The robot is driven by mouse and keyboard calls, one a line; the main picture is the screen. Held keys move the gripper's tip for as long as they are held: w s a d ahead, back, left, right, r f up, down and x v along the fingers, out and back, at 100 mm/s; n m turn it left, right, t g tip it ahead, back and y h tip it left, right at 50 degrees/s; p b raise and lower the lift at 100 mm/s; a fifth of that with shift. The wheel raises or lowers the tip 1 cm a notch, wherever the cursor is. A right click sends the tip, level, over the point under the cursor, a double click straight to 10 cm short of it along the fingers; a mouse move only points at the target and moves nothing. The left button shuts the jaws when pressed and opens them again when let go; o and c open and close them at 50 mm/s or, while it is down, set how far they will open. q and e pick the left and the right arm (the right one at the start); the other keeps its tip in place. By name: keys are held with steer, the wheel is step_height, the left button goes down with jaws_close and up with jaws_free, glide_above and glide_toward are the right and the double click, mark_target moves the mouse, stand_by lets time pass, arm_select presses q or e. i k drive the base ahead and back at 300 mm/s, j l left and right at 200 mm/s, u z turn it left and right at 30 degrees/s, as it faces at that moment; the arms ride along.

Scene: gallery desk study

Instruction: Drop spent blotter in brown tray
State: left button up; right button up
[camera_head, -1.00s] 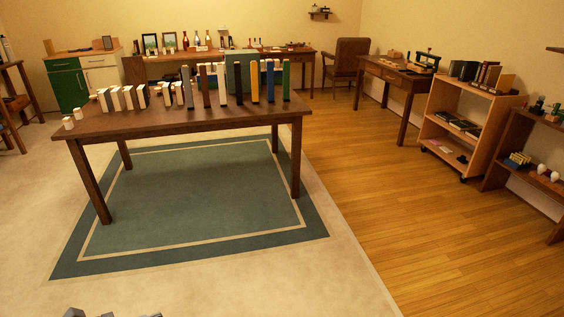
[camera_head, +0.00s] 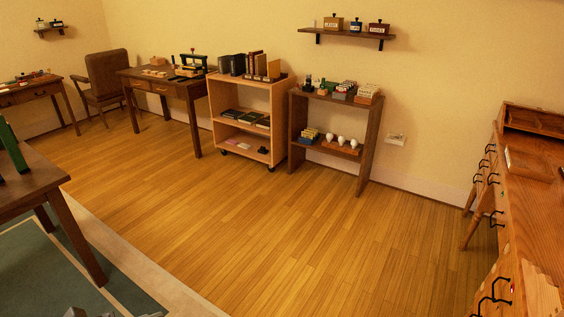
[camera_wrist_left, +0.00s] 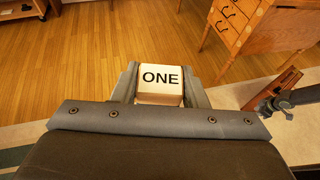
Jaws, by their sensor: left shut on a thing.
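My left gripper (camera_wrist_left: 160,82) is shut on a cream block with "ONE" in black on its face (camera_wrist_left: 161,77); the block sits between the two grey fingers in the left wrist view. In the head view only grey tips of this gripper (camera_head: 112,314) show at the bottom edge. I cannot tell whether this block is the spent blotter. A low brown tray-like piece (camera_head: 529,164) lies on the wooden desk at the right; I cannot tell if it is the brown tray.
The wooden desk (camera_head: 540,215) with dark handles stands at the right edge. A low shelf (camera_head: 368,150) and a wheeled book cart (camera_head: 277,118) stand along the wall. A dark table (camera_head: 30,185) is at the left. The wooden floor between is clear.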

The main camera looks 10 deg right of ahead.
mark_target(524, 166)
steer(key=i+l+z, duration=0.15)
steer(key=i+z, duration=0.3)
steer(key=i, duration=0.3)
steer(key=i+j+z, duration=0.15)
steer(key=i+z, duration=0.3)
steer(key=i, duration=0.3)
steer(key=i+z, duration=0.45)
steer(key=i, duration=0.25)
steer(key=i+j+z, duration=0.25)
steer(key=i+z, duration=0.2)
steer(key=i, duration=0.3)
steer(key=i+l+z, duration=0.1)
steer(key=z, duration=0.35)
steer(key=i+z, duration=0.4)
steer(key=i+j+z, duration=0.1)
steer(key=z, duration=0.35)
steer(key=i+j+z, duration=0.15)
steer(key=i+z, duration=0.25)
steer(key=k, duration=0.1)
